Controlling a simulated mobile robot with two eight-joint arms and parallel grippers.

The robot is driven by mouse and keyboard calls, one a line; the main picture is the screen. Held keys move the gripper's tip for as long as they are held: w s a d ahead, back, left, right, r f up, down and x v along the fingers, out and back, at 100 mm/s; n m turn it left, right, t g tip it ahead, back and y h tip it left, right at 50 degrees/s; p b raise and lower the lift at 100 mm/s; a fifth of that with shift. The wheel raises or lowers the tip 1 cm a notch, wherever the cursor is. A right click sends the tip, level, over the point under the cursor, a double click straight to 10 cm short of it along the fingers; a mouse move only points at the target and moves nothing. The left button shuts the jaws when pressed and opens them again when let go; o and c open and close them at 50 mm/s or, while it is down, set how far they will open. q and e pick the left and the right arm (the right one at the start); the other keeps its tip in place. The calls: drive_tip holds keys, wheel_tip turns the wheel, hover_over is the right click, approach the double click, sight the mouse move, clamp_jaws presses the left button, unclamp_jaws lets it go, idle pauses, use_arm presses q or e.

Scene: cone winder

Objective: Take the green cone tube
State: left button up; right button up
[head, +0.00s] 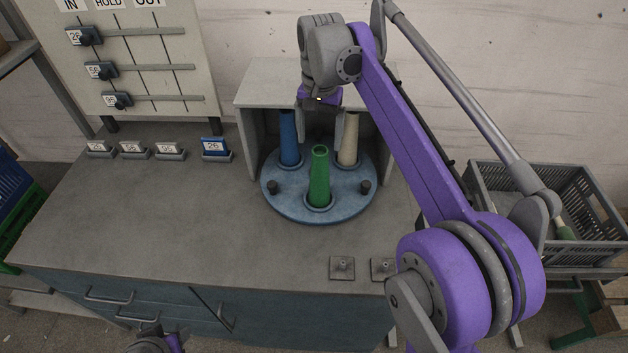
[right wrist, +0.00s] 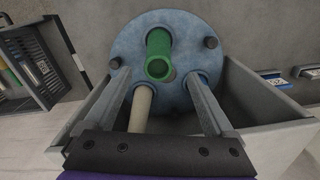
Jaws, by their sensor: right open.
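The green cone tube (head: 319,180) stands upright at the front of a round blue turntable (head: 284,205). A blue tube (head: 289,140) and a cream tube (head: 348,140) stand behind it. My right gripper (head: 319,125) is open and empty, above and behind the green tube. In the right wrist view, the green tube (right wrist: 158,55) lies beyond the open fingertips (right wrist: 157,85), roughly in line with the gap. The cream tube (right wrist: 141,108) shows nearer, between the fingers. A small part of my left arm shows at the bottom edge of the head view; its fingers cannot be made out.
A grey hood (head: 255,95) encloses the turntable's back and sides. Two dark knobs (head: 273,187) flank the green tube. Number cards (head: 214,149) stand on the bench at left, and small metal plates (head: 342,268) at front right. A grey crate (head: 590,235) is at right. The bench's left middle is clear.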

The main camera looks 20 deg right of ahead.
sight(320, 163)
drive_tip(key=f, duration=0.8)
drive_tip(key=shift+s+f, duration=0.1)
drive_tip(key=shift+s, duration=0.1)
clamp_jaws()
